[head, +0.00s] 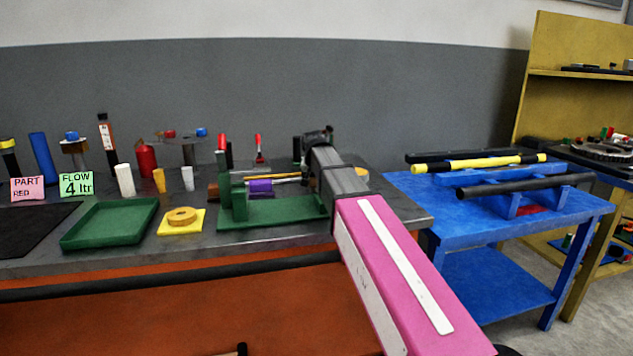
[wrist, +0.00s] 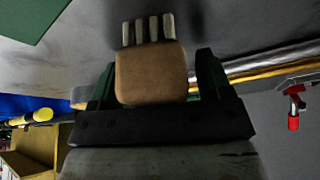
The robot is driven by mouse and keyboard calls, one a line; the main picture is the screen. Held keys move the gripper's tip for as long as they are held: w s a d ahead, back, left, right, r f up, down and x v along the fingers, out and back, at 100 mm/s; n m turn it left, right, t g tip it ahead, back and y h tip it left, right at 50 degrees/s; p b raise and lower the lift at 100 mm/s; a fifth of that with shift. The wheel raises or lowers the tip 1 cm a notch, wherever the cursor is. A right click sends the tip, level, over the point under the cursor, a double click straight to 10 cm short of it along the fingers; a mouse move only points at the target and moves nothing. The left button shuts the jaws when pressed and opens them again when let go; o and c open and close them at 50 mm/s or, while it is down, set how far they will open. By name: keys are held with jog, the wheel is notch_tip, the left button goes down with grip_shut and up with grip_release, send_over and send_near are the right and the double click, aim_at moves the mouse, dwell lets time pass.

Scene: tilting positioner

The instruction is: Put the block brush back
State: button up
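The block brush (wrist: 150,72) shows in the wrist view as a brown block with several pale grey bristle tufts. It sits between the two dark fingers of my gripper (wrist: 156,82), which appears shut on it. The tufts point to the top of the picture, over the grey bench surface. In the head view my gripper (head: 318,136) is above the back right part of the bench (head: 375,205), past the green positioner (head: 275,212). The brush cannot be made out clearly there.
A green tray (head: 110,222) and a yellow plate with a tan ring (head: 181,217) lie left of the positioner. Bottles and cylinders stand along the back. A red-handled brush (head: 259,146) is upright at the back. A blue table (head: 500,220) with bars stands right.

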jog(key=shift+r, duration=0.1)
jog(key=v, duration=1.2)
